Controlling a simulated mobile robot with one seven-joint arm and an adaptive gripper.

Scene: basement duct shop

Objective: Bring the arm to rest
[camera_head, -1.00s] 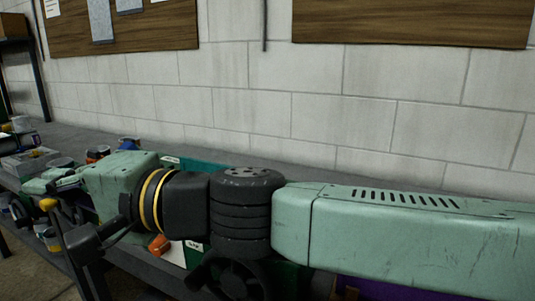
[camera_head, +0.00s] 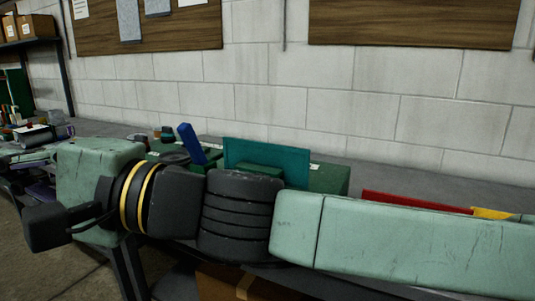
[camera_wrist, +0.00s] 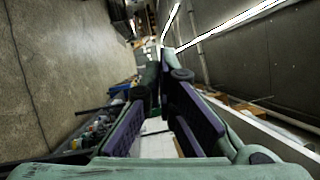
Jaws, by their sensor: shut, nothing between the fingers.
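My arm stretches across the head view from the right edge to the left, low in front of the bench, its pale green and black links hiding part of the bench. My gripper (camera_wrist: 161,78) shows in the wrist view as two pale green fingers with dark purple pads. The fingers come together at their tips, shut, with nothing between them. In the head view the gripper is mostly hidden behind the wrist at the left.
A grey bench (camera_head: 400,181) runs along a white block wall (camera_head: 300,110). A teal panel (camera_head: 268,160), a blue object (camera_head: 192,144) and a red strip (camera_head: 415,202) stand behind my arm. A shelf with cardboard boxes (camera_head: 36,27) is at far left. Open concrete floor (camera_wrist: 65,70) shows in the wrist view.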

